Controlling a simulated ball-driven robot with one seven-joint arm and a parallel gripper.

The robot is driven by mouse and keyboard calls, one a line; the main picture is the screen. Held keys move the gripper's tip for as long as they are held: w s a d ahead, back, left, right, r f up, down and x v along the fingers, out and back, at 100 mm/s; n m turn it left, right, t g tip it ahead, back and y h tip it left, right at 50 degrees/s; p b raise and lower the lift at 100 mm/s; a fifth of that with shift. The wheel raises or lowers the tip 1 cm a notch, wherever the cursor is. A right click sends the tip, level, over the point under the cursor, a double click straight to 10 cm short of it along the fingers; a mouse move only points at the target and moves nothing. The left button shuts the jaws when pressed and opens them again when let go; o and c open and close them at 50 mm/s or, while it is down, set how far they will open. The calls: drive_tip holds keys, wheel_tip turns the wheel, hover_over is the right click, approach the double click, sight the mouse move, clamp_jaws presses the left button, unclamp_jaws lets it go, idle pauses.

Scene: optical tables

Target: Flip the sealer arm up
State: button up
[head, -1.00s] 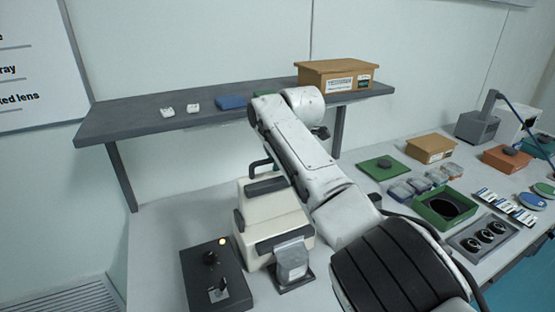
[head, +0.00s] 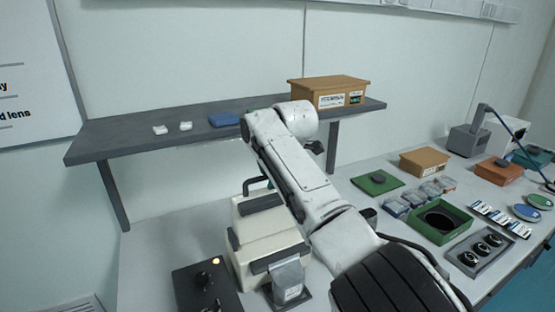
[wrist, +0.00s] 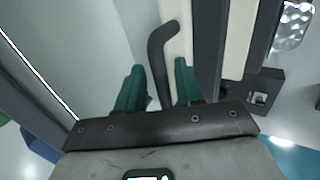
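The sealer (head: 262,232) is a cream box with dark bars on the worktop, left of my arm. Its arm looks lowered onto the body. A curved black handle (head: 248,184) sticks up at its back left. In the wrist view this handle (wrist: 160,60) stands between the two green fingertips of my gripper (wrist: 158,82), with gaps visible on both sides. My gripper is open and does not appear shut on the handle. In the head view the gripper is hidden behind my arm. A grey pouch (head: 288,278) sits at the sealer's front.
A black control box (head: 205,288) with a lit amber lamp stands left of the sealer. A grey shelf (head: 115,140) behind carries a cardboard box (head: 330,92) and small items. A green tray (head: 440,222) and several parts lie to the right.

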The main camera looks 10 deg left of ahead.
drive_tip(key=b+v, duration=0.2)
drive_tip(key=v, duration=0.8)
drive_tip(key=shift+r, duration=0.15)
